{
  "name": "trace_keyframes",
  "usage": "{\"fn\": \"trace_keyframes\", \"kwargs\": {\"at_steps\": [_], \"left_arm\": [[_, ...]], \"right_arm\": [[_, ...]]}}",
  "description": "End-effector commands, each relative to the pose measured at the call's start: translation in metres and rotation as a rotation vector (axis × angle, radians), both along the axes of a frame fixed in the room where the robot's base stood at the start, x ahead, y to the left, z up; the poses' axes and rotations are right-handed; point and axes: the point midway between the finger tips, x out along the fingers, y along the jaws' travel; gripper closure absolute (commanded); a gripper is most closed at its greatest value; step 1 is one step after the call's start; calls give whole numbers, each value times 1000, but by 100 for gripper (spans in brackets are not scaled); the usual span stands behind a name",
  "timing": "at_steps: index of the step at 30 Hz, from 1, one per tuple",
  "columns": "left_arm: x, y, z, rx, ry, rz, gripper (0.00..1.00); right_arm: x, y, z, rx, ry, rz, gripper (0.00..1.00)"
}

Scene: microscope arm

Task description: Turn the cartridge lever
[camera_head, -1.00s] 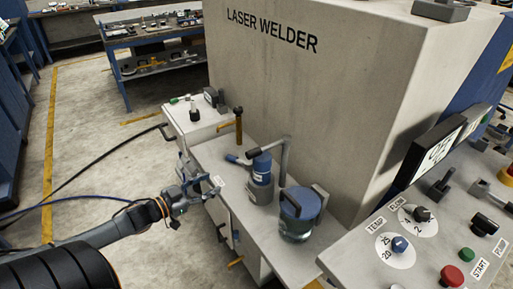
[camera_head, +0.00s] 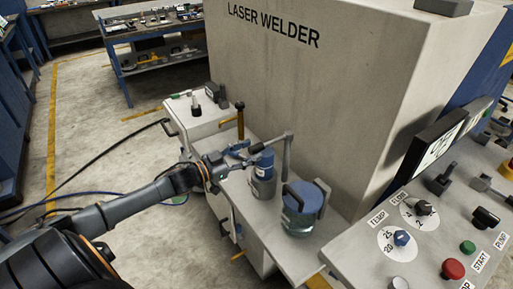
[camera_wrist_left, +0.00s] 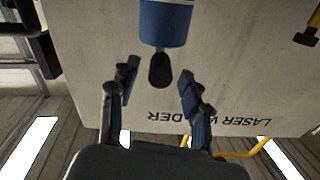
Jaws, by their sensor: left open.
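The cartridge (camera_head: 263,168) is a grey cylinder with a blue top, standing upright on the light bench beside the laser welder. A dark, rounded lever end (camera_wrist_left: 160,70) shows below the cartridge's blue body (camera_wrist_left: 165,25) in the left wrist view. My left gripper (camera_head: 240,156) reaches in from the left, close to the cartridge's upper part. Its fingers (camera_wrist_left: 159,74) are open, one on each side of the lever end. I cannot tell whether they touch it. In the head view the gripper hides most of the lever. My right gripper is not in view.
A blue-topped jar (camera_head: 300,209) with dark handles stands right of the cartridge. A bent grey pipe (camera_head: 288,150) rises behind it. A yellow-brown post (camera_head: 240,122) stands behind my gripper. The laser welder (camera_head: 300,90) walls off the back; a control panel (camera_head: 400,262) is at right.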

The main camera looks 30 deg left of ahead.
Motion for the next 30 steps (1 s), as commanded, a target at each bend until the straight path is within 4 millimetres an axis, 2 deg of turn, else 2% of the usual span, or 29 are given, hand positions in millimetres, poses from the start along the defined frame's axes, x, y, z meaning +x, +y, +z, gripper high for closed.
{"fn": "trace_keyframes", "kwargs": {"at_steps": [3, 8, 19, 20, 26, 27, 30], "left_arm": [[15, -6, 2, -1, -3, 0, 52], [27, -11, 1, -1, -2, 1, 52], [30, -13, 0, 0, 0, 0, 52], [30, -13, 0, 0, 0, 0, 56], [30, -13, 0, 0, 0, 0, 97], [30, -13, 0, 0, 0, 0, 100], [30, -12, 0, 0, 0, 0, 100]], "right_arm": [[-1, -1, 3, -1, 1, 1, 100], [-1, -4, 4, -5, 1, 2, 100], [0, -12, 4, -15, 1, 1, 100], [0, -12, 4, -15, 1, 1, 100], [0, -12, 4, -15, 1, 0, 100], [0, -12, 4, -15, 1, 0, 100], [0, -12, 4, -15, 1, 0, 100]]}}
